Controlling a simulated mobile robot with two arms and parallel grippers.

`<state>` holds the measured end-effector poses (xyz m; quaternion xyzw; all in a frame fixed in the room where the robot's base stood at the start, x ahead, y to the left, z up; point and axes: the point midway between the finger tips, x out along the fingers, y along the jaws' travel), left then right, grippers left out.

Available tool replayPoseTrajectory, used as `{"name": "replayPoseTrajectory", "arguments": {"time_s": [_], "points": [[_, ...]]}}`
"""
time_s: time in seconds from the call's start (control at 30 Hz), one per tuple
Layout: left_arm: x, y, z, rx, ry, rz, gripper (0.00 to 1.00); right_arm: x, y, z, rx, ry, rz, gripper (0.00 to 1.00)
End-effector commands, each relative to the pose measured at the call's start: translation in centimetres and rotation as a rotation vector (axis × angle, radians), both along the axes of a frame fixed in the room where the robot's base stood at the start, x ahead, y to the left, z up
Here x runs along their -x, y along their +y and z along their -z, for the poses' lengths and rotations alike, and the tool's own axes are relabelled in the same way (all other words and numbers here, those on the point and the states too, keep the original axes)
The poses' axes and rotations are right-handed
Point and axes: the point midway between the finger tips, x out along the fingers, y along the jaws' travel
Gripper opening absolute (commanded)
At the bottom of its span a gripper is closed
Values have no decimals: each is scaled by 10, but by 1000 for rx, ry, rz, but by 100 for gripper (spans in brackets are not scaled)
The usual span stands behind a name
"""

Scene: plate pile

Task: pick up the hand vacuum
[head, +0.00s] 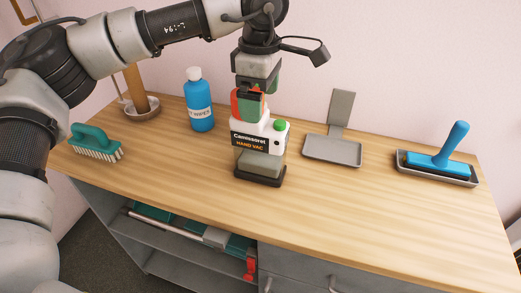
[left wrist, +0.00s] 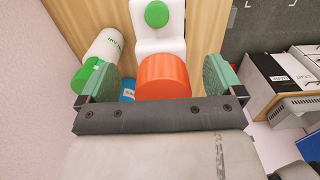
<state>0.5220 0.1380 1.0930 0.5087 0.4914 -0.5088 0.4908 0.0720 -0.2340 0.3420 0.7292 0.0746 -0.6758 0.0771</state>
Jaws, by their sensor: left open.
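The hand vacuum (head: 260,138) stands upright on the wooden table near its middle. It has a white body with a black label, a green button and a dark grey base. Its orange-red handle is at the top. My left gripper (head: 258,96) points down from above, at the handle. In the left wrist view, the open left gripper (left wrist: 161,78) has a green pad on each side of the vacuum's orange handle (left wrist: 163,76), with visible gaps. My right gripper is not in view.
A blue bottle (head: 200,105) stands left of the vacuum, and a green brush (head: 93,143) lies far left. A grey dustpan (head: 333,151) and a blue-handled tool (head: 440,158) on a tray (head: 472,182) are to the right. The front table area is clear.

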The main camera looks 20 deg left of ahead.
Motion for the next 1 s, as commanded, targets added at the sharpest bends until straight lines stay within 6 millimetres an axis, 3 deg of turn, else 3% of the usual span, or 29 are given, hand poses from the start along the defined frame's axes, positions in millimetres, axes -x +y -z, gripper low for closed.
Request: {"name": "replayPoseTrajectory", "arguments": {"time_s": [0.2, 0.5, 1.0], "points": [[1, 0, 30, 0, 2, 0, 96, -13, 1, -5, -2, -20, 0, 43], [1, 0, 36, 1, -1, -1, 96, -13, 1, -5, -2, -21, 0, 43], [1, 0, 35, 1, -1, -1, 19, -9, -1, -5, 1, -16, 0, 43]]}}
